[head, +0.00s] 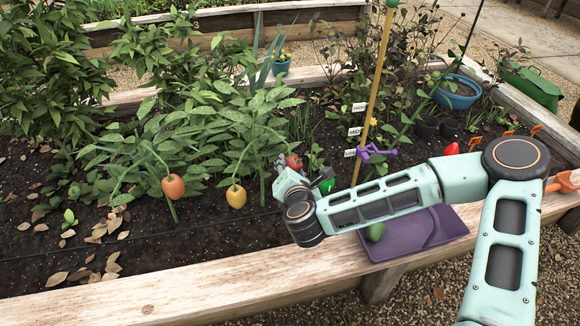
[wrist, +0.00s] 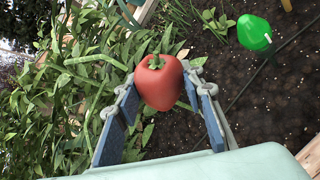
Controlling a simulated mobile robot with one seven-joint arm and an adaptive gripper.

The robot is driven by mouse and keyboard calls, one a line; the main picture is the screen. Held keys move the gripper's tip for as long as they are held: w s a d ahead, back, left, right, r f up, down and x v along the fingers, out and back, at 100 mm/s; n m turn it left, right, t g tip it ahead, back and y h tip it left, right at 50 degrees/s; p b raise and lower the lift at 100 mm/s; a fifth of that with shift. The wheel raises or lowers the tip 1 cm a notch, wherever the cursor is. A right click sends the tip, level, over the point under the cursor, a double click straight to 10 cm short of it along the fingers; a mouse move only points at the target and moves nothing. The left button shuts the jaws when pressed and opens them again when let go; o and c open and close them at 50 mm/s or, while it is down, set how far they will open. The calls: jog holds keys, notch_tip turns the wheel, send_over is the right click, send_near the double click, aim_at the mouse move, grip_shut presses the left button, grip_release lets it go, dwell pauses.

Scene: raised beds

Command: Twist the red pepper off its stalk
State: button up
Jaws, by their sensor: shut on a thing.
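The red pepper (wrist: 160,88) sits between the two blue-padded fingers of my gripper (wrist: 163,84) in the wrist view. The fingers are shut on its sides. Its green cap and a short stem face the camera; I cannot tell whether the stem still joins a stalk. In the head view the red pepper (head: 294,162) shows just past my gripper (head: 285,168), partly hidden by it, close to the leafy plants. An orange pepper (head: 173,187) and a yellow pepper (head: 236,197) hang from bent stalks to the left.
Dense leaves crowd the left.

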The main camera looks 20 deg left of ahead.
jog(key=shift+r+p+v, duration=0.25)
jog(key=shift+p+v, duration=0.5)
jog(key=shift+v, duration=1.05)
jog(key=shift+r+p+v, duration=0.25)
jog(key=shift+p+v, duration=0.5)
jog(key=shift+v, duration=1.05)
jog(key=shift+w+a, duration=0.1)
jog(key=shift+w, duration=0.1)
jog(key=shift+w, duration=0.1)
jog(key=shift+w+d+r, duration=0.1)
jog(key=shift+w+d, duration=0.15)
jog(key=shift+d, duration=0.05)
jog(key=w+d+r+m+h, duration=0.2)
jog(key=w+d+r, duration=0.25)
jog(key=d, duration=0.55)
jog(key=w+d+r+m+t+h, duration=0.15)
jog(key=w+d+r, duration=0.35)
jog(key=d, duration=0.5)
jog(key=w+d+r+m+h, duration=0.15)
jog(key=w+d+r, duration=0.35)
jog(key=d, duration=0.5)
notch_tip(320, 180, up, 36)
jog(key=s+p, duration=0.1)
jog(key=p, duration=3.4)
jog(key=shift+a+h, duration=0.3)
jog(key=shift+a, duration=0.15)
